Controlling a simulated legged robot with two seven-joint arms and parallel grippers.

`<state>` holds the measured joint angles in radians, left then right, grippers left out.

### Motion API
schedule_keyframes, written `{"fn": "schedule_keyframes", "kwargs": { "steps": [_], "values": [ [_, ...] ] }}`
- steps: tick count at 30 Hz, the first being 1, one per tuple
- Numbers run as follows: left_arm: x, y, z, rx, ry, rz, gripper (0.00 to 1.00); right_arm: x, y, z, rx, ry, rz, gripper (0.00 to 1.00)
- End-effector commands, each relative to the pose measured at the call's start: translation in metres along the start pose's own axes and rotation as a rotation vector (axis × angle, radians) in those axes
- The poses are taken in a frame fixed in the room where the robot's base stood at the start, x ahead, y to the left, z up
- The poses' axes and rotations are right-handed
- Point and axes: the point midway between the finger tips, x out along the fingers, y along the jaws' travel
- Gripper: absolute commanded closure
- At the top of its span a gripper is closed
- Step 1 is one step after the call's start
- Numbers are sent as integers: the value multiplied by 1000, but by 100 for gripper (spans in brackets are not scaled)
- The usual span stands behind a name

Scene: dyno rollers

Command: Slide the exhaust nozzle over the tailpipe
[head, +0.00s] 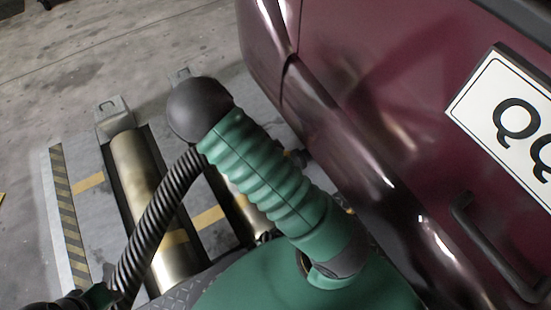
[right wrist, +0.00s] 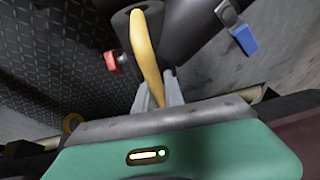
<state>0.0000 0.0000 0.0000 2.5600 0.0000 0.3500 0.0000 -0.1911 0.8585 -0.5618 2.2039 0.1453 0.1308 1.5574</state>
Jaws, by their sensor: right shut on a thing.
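In the right wrist view my right gripper (right wrist: 160,92) is shut on the yellow handle (right wrist: 146,50) of the exhaust nozzle. The nozzle (right wrist: 190,32) is a dark tube beyond the handle, with a blue lever (right wrist: 244,38) on its right and a red knob (right wrist: 112,62) on the left. A black ribbed hose (head: 150,225) runs behind my green arm in the head view. The tailpipe cannot be made out clearly; my arm covers part of the area beside the bumper. My left gripper is not in view.
The maroon car (head: 360,80) with a white number plate (head: 510,120) fills the right of the head view. Metal rollers (head: 140,185) lie in the floor frame left of it, beside a yellow-black striped edge (head: 65,200). Grey floor (head: 80,60) is open at upper left.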

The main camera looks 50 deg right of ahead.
Motion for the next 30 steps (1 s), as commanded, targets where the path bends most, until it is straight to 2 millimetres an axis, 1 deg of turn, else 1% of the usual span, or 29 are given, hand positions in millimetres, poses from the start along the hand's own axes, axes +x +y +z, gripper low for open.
{"fn": "schedule_keyframes", "kwargs": {
  "steps": [11,25,30],
  "values": [
    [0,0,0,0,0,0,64,0,-1,-3,3,0,-5,100],
    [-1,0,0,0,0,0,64,6,-1,-18,4,0,-4,100],
    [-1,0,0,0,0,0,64,7,-1,-21,3,0,-5,100]
  ]
}}
